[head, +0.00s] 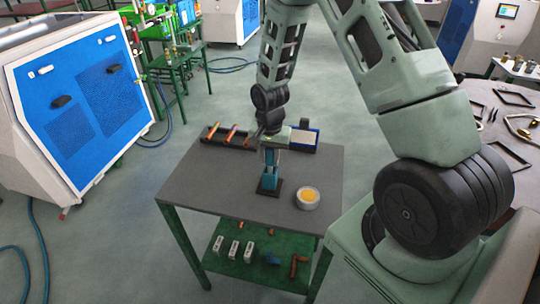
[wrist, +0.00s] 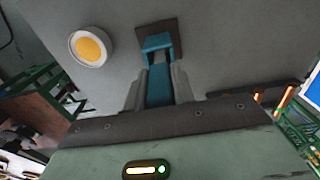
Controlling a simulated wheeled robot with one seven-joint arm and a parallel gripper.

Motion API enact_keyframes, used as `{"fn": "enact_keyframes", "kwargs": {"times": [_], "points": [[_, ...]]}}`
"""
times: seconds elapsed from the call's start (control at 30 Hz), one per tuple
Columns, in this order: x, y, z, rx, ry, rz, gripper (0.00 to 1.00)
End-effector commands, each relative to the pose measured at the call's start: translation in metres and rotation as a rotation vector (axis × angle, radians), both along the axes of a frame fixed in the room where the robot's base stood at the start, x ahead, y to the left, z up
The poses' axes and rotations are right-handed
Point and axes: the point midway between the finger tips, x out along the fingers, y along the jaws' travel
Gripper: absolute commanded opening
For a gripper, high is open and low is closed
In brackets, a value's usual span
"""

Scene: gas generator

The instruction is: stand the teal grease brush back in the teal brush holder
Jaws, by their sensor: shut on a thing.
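The teal brush holder (head: 268,185) stands on a dark square base near the middle of the grey table. In the wrist view the holder (wrist: 158,42) shows just beyond my fingertips. My gripper (head: 270,148) points down over the holder. In the wrist view its two grey fingers (wrist: 159,88) are shut on the teal grease brush (wrist: 158,86). The brush is upright and in line with the holder. Its lower end is hidden, so I cannot tell whether it is inside the holder or just above it.
A round tin with yellow grease (head: 308,197) stands right of the holder. A dark rack with copper pieces (head: 228,136) and a blue-and-white box (head: 304,137) are at the table's back. The table's left side (head: 200,180) is clear.

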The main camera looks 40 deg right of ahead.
Motion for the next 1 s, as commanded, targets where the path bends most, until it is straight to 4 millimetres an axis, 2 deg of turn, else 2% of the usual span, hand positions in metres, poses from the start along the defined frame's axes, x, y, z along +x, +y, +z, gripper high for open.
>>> {"fn": "enact_keyframes", "kwargs": {"times": [0.17,0.2,0.27,0.3,0.7,1.0], "points": [[0.000,0.000,-0.005,0.000,0.000,0.000,0.00],[0.000,0.000,-0.005,0.000,0.000,0.000,0.28],[0.000,0.000,-0.004,0.000,0.000,0.000,0.45],[0.000,0.000,-0.004,0.000,0.000,0.000,0.47],[0.000,0.000,-0.002,0.000,-0.001,0.000,0.47],[0.003,0.000,0.039,-0.002,-0.008,0.000,0.47]]}}
